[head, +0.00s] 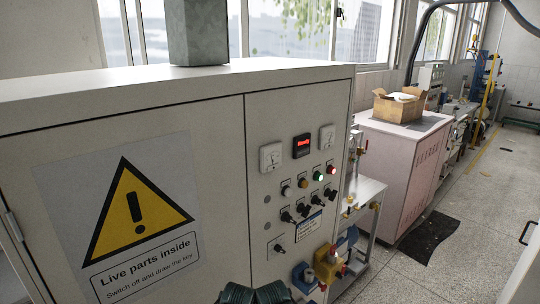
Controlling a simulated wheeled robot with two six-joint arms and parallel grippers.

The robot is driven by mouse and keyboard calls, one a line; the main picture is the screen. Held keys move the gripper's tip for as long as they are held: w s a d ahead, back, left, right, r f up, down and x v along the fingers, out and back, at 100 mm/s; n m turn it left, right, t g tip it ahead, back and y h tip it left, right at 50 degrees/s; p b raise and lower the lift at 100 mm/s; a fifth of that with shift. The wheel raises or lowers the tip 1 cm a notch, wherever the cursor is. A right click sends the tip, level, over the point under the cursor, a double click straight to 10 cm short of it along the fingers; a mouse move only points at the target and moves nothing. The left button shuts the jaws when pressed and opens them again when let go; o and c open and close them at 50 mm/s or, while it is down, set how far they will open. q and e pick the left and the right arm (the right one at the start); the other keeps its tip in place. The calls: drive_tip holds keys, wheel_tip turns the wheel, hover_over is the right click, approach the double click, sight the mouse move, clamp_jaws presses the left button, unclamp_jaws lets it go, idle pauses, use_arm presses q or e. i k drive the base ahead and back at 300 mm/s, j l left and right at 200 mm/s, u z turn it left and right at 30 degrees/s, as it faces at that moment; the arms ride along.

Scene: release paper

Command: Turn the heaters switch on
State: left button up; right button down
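A grey-white control cabinet (225,100) fills the left and middle of the head view. Its narrow right panel (297,115) carries several black rotary switches in a slanting row, among them a left one (287,217) and a right one (330,194). A lone black switch (279,248) sits lower left with a small label beside it. A blue-edged label (308,226) is under the row. The lettering is too small to read, so I cannot tell which is the heaters switch. Neither of my grippers is clearly visible.
Above the switches are a red lit display (302,146), a green lamp (318,176) and a red lamp (332,170). A dark ribbed shape (255,293), unidentified, shows at the bottom edge. Yellow-and-blue fittings (325,264) stand near the panel's lower right. Floor (478,205) is open at right.

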sight(318, 201)
drive_tip(key=i+l+z, duration=0.1)
drive_tip(key=l, duration=0.3)
drive_tip(key=i+l+z, duration=0.1)
drive_tip(key=l, duration=0.25)
drive_tip(key=i+l+z, duration=0.1)
drive_tip(key=l, duration=0.3)
drive_tip(key=i+l+z, duration=0.1)
drive_tip(key=l, duration=0.25)
drive_tip(key=i+l+z, duration=0.1)
drive_tip(key=l, duration=0.25)
drive_tip(key=i+j, duration=0.1)
drive_tip(key=j, duration=0.2)
drive_tip(key=i+j, duration=0.1)
drive_tip(key=j, duration=0.2)
